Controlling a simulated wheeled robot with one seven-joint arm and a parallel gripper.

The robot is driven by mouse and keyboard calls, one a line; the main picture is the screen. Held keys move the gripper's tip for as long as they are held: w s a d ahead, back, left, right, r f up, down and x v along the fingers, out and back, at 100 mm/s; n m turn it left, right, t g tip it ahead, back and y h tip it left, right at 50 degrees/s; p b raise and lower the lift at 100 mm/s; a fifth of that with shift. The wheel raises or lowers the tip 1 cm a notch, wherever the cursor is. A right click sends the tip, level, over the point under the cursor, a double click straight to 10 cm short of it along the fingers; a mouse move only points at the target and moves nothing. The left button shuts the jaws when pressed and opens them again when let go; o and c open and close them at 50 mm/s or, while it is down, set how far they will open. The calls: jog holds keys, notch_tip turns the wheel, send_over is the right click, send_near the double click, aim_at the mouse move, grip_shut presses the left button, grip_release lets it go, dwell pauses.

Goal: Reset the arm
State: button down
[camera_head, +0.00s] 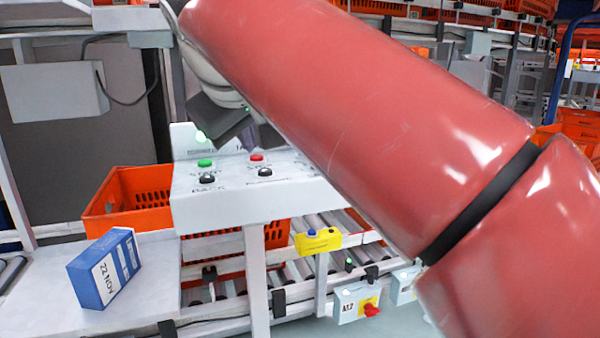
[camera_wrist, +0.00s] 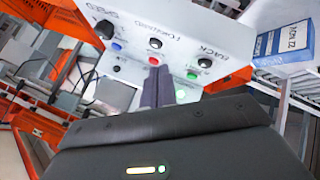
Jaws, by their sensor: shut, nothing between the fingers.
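My red arm crosses the head view from the upper left to the lower right. My dark gripper (camera_head: 250,138) is over the white control panel (camera_head: 255,205), near its back edge. In the wrist view my gripper (camera_wrist: 158,72) has its two fingers together and empty, in front of the panel face (camera_wrist: 185,20) with its buttons. From these views I cannot tell whether the fingertips touch the panel. The head view shows a green button (camera_head: 204,162), a red button (camera_head: 257,157) and black buttons on the panel.
A blue box (camera_head: 105,268) stands on the white ledge (camera_head: 155,300) at the lower left. An orange tote (camera_head: 105,205) is behind it, beside the panel. A roller conveyor (camera_head: 300,270) with a yellow button box (camera_head: 318,240) runs below. Metal frames and more totes fill the background.

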jog(key=s+d+f+m+g, duration=0.1)
jog(key=s+d+f+m, duration=0.2)
jog(key=f, duration=0.7)
jog(key=s+d+f+m+g, duration=0.1)
jog(key=s+d+f+m, duration=0.2)
jog(key=s+d+f, duration=0.4)
jog(key=s+d+f+m+g, duration=0.1)
jog(key=s+d+f+m, duration=0.2)
jog(key=d+f, duration=0.9)
notch_tip(320, 180, down, 3)
jog(key=s, duration=0.3)
jog(key=shift+d+f, duration=0.2)
jog(key=shift+d, duration=0.1)
